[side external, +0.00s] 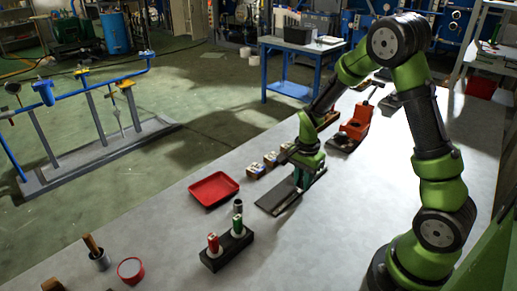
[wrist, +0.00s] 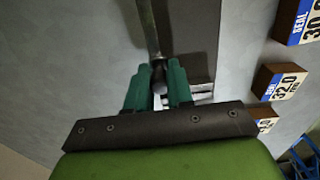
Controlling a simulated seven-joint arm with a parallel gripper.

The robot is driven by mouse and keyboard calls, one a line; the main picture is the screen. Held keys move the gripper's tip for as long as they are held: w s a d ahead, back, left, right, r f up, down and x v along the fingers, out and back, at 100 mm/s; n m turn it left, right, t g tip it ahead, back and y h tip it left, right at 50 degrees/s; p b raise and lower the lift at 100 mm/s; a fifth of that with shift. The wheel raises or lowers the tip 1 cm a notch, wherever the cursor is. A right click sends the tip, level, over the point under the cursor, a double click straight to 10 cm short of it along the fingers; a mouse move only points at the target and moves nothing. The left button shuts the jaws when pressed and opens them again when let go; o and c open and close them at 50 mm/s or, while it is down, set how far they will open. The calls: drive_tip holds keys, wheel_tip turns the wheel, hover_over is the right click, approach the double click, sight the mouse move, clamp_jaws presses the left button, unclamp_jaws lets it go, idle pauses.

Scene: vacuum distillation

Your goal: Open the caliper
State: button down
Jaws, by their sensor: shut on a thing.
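My gripper (wrist: 158,90) has teal fingers, shut on a dark part of the caliper between their tips. The caliper's long metal bar (wrist: 149,28) runs up from the fingers to the top edge of the wrist view. Silver pieces (wrist: 202,93), apparently caliper jaws, show just right of the fingers. A dark flat board (wrist: 195,35) lies beneath. In the side view my gripper (side external: 304,180) is low over the far end of the dark board (side external: 275,198). The caliper is too small and covered to make out there. How far its jaws are apart cannot be told.
Wooden blocks with labels, one reading 32.0 (wrist: 284,84), stand right of the board in the wrist view. In the side view, a red tray (side external: 213,188), a dark holder with red and green handles (side external: 226,250) and an orange device (side external: 354,130) are nearby.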

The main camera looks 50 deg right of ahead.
sight(292, 197)
drive_tip(key=shift+a, duration=2.6)
drive_tip(key=shift+d, duration=0.1)
drive_tip(key=c, duration=1)
unclamp_jaws()
wheel_tip(292, 197, up, 7)
